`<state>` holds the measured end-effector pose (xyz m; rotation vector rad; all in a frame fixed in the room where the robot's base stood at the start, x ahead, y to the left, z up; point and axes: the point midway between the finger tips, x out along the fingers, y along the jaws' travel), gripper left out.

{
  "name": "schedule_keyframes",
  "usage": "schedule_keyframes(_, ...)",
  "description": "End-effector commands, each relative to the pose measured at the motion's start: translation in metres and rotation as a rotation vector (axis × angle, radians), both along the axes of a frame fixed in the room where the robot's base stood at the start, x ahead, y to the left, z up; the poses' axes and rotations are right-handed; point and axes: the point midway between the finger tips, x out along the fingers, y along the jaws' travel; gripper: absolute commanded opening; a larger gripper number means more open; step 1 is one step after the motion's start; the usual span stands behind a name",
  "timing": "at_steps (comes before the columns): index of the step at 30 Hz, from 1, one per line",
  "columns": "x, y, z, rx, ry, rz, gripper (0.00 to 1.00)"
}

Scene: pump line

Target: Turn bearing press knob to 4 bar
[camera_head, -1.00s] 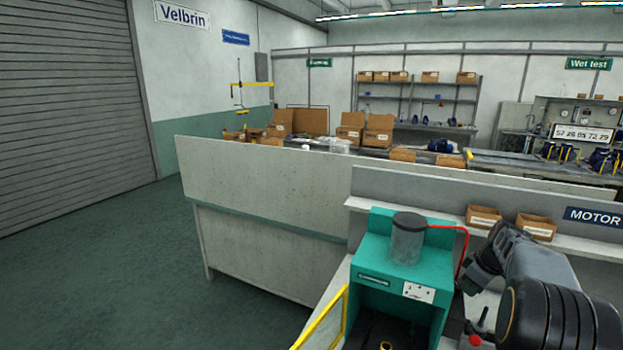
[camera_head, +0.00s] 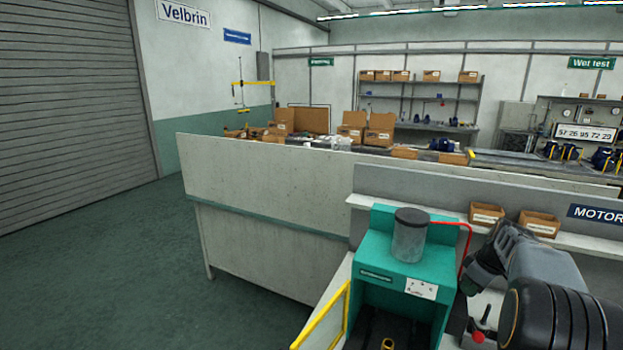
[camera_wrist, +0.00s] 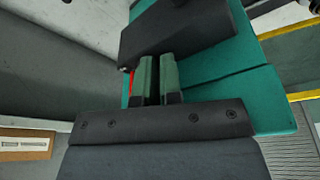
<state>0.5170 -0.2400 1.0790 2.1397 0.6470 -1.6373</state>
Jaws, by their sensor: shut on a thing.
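The teal bearing press (camera_head: 385,262) with a grey cylinder (camera_head: 410,235) on top stands on the bench at the lower right of the head view. It also shows as a teal housing (camera_wrist: 220,90) in the wrist view. My gripper (camera_wrist: 156,72) reaches to the right side of the press, its two grey-green fingers close together on a dark part that they mostly hide. A black block (camera_wrist: 180,25) lies just beyond the fingertips. The knob's scale and pressure reading are not visible. In the head view my arm covers the grip.
A red hose (camera_head: 467,240) runs down the press's right side. A red ball-topped lever (camera_head: 478,337) stands below my wrist. A yellow rail (camera_head: 335,315) is at the press's left. Two cardboard bins (camera_head: 487,214) sit on the shelf behind. The floor at left is clear.

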Motion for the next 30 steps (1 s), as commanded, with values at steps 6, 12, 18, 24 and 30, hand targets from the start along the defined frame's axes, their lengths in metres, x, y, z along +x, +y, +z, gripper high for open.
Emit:
schedule_keyframes(6, -0.006, -0.001, -0.001, 0.010, 0.031, -0.002, 0.00)
schedule_keyframes(12, -0.005, -0.001, 0.025, 0.008, 0.024, -0.001, 0.00)
schedule_keyframes(18, -0.004, 0.000, 0.051, 0.006, 0.019, 0.001, 0.00)
schedule_keyframes(24, -0.003, 0.001, 0.055, 0.006, 0.017, 0.001, 0.00)
schedule_keyframes(30, -0.003, 0.000, 0.055, 0.005, 0.015, 0.000, 0.00)
